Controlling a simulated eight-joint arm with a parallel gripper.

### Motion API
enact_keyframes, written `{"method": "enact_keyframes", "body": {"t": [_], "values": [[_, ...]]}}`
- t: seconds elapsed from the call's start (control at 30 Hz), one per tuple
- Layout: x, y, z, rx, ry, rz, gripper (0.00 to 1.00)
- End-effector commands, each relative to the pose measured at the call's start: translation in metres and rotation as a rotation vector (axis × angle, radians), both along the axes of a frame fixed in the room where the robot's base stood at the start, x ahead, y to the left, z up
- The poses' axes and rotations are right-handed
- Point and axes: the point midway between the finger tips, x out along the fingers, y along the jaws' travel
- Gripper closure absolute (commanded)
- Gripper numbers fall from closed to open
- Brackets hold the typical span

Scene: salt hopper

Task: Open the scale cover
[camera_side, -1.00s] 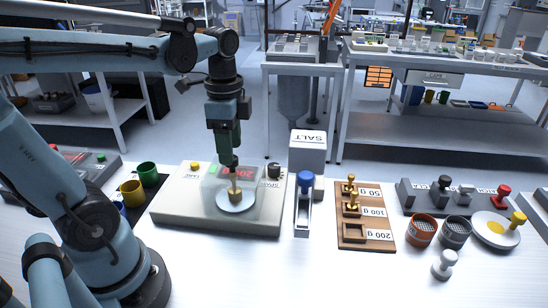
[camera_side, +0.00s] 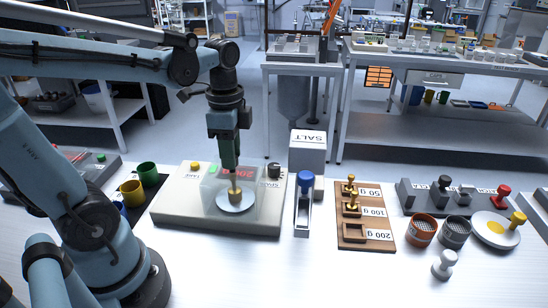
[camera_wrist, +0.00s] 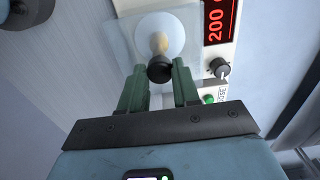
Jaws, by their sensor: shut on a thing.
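The pale scale (camera_side: 180,208) stands on the table with its clear cover (camera_side: 211,183) standing over the round pan (camera_side: 236,209). A brass weight (camera_side: 235,195) stands on the pan, seen through the cover. My gripper (camera_side: 231,169) points down over the cover. In the wrist view my gripper (camera_wrist: 160,70) is shut on the cover's dark knob (camera_wrist: 160,72), one green finger on each side. The clear cover (camera_wrist: 118,45) surrounds the pan and weight there. The red display (camera_wrist: 215,25) reads 200. The fingers hide part of the display in the side view.
Green and yellow cups (camera_side: 147,174) stand left of the scale. A salt hopper (camera_side: 308,150) stands to its right, beside a wooden weight block (camera_side: 365,243) with an empty 200 g place. Sieves (camera_side: 421,231) and a yellow-handled dish (camera_side: 495,230) stand farther right.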

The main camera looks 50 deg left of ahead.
Motion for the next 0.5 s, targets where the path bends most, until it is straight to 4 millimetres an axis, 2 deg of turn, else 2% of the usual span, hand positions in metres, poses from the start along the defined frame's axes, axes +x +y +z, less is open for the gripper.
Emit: {"method": "enact_keyframes", "body": {"t": [0.27, 0.5], "values": [[-0.005, 0.006, 0.000, 0.000, 0.000, 0.004, 1.00], [-0.036, 0.038, 0.000, 0.001, -0.001, 0.010, 1.00]]}}
